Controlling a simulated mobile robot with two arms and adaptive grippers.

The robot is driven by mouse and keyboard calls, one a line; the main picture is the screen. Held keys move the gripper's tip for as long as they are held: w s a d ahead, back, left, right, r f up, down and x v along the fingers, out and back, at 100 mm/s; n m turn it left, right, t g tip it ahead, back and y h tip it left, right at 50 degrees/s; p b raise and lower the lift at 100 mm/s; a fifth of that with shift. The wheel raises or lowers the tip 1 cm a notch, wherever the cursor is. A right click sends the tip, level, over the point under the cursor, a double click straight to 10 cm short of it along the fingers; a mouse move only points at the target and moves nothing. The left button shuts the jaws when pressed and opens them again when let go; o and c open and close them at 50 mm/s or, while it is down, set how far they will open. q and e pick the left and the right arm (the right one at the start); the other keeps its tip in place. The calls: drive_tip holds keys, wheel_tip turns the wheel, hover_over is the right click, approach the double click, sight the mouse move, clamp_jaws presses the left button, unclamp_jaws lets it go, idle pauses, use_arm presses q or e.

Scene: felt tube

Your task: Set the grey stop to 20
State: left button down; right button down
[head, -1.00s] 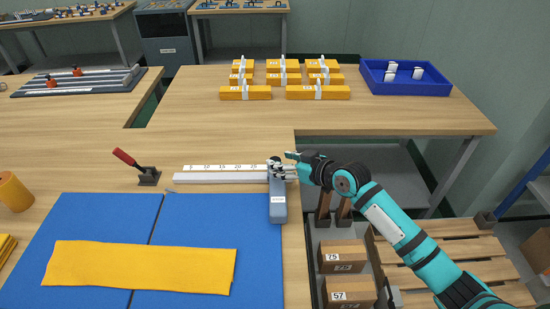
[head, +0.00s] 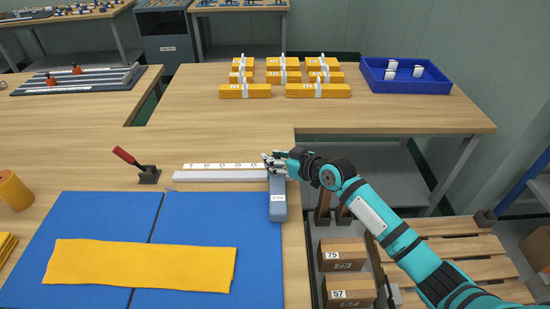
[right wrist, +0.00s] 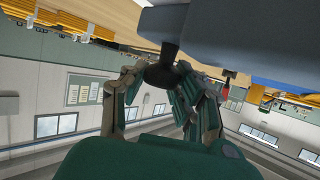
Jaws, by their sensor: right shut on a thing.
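The grey stop (head: 278,207) sits across the right end of a white rail (head: 220,176) in the head view. The printed scale (head: 215,166) behind the rail shows numbers up to 25, and the stop stands to the right of the 25. My right gripper (head: 271,161) is at the far end of the stop. In the right wrist view its fingers (right wrist: 161,80) are shut around a dark knob (right wrist: 162,74) below the large grey-blue body of the stop (right wrist: 235,35). The gripper hides the scale's right end. My left gripper is out of view.
A red-handled clamp (head: 143,168) stands left of the rail. A yellow felt sheet (head: 140,266) lies on the blue mat (head: 215,212) in front. Yellow bundles (head: 318,91) and a blue tray (head: 405,88) are at the back. The table's right edge is close beside the stop.

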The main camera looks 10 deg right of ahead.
drive_tip(key=a, duration=0.3)
drive_tip(key=w+a+p, duration=0.1)
drive_tip(key=a, duration=0.3)
drive_tip(key=w+a, duration=0.1)
drive_tip(key=a, duration=0.2)
drive_tip(key=shift+w+a, duration=0.1)
drive_tip(key=shift+a, duration=0.05)
drive_tip(key=shift+d, duration=0.35)
drive_tip(key=c, duration=1)
unclamp_jaws()
drive_tip(key=shift+a, duration=0.15)
drive_tip(key=v, duration=1.2)
drive_tip(key=shift+f, duration=0.1)
